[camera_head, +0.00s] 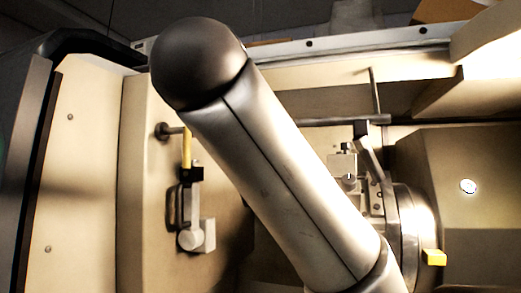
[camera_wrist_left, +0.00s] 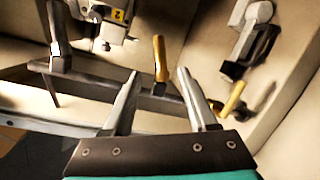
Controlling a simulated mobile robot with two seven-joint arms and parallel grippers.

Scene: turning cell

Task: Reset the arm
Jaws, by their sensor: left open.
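In the left wrist view my left gripper (camera_wrist_left: 158,75) is open, its two pale fingers apart with nothing between them. A yellow rod-shaped piece (camera_wrist_left: 160,58) stands just beyond the fingertips; I cannot tell how far off. In the head view a large smooth arm link (camera_head: 290,185), which appears to be mine, crosses the middle from upper left to lower right. It hides part of the machine behind it. Neither gripper shows in the head view.
The machine's cream interior surrounds the arm. A yellow rod with a metal fitting (camera_head: 187,150) is on the left panel. A round chuck-like part (camera_head: 412,235) and a yellow block (camera_head: 434,257) are at right. A dark bar (camera_wrist_left: 110,88) crosses beyond my left gripper.

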